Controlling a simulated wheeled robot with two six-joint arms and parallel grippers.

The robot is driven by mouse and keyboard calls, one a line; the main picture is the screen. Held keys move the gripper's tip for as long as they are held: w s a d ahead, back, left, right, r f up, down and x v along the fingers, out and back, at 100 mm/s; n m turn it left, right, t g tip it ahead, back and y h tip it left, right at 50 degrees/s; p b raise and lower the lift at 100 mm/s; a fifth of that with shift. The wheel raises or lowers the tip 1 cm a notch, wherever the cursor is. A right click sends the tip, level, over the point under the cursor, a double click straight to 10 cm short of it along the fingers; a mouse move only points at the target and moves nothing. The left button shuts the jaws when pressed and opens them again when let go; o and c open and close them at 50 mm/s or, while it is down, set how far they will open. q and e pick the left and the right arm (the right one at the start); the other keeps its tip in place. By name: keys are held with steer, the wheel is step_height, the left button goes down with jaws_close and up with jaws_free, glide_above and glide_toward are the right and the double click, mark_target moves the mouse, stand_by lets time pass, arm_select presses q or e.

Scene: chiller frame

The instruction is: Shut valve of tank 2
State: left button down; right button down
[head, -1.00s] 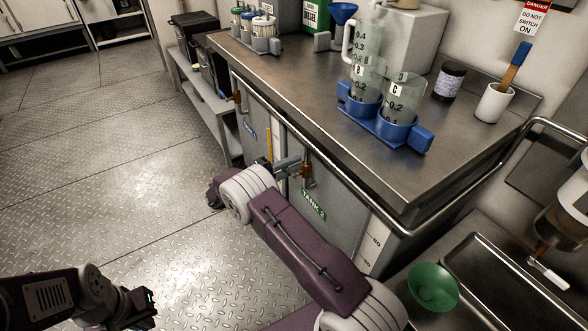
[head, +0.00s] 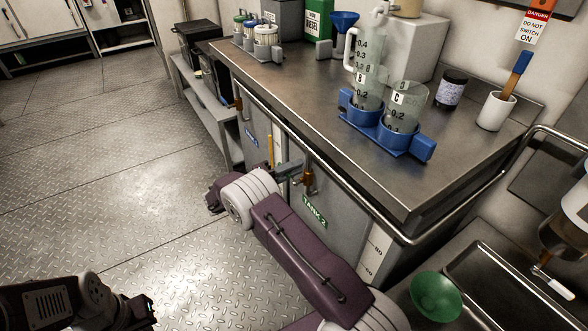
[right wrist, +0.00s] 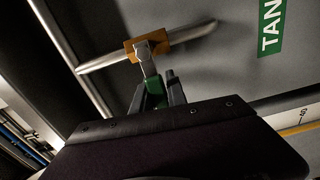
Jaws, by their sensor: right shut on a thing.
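The tank 2 valve (head: 308,182) is a brass body on the grey tank front, just above the green TANK 2 label (head: 315,212). In the right wrist view its orange-brass body (right wrist: 150,43) sits on a slim metal pipe (right wrist: 192,34). Its lever with a green grip (right wrist: 155,86) points toward my gripper and looks roughly crosswise to the pipe. My right gripper (head: 290,171) is at the valve; in the wrist view its dark fingers (right wrist: 157,94) are shut on the green grip. My left gripper (head: 142,313) is at the lower left, away from the tanks; its jaw opening is unclear.
A metal rail (head: 405,240) runs along the front edge of the steel counter (head: 300,95) above the valve. A blue rack (head: 375,140) with measuring jugs stands on it. A green bowl (head: 436,297) is at lower right. The plate floor at left is clear.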

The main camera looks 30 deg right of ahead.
steer(key=shift+w+r, duration=0.1)
steer(key=shift+r, duration=0.15)
steer(key=c, duration=1.3)
jaws_free()
steer(key=shift+r, duration=0.1)
steer(key=shift+c, duration=0.2)
steer(key=a+p, duration=0.3)
steer(key=a, duration=0.6)
steer(key=shift+s, duration=0.45)
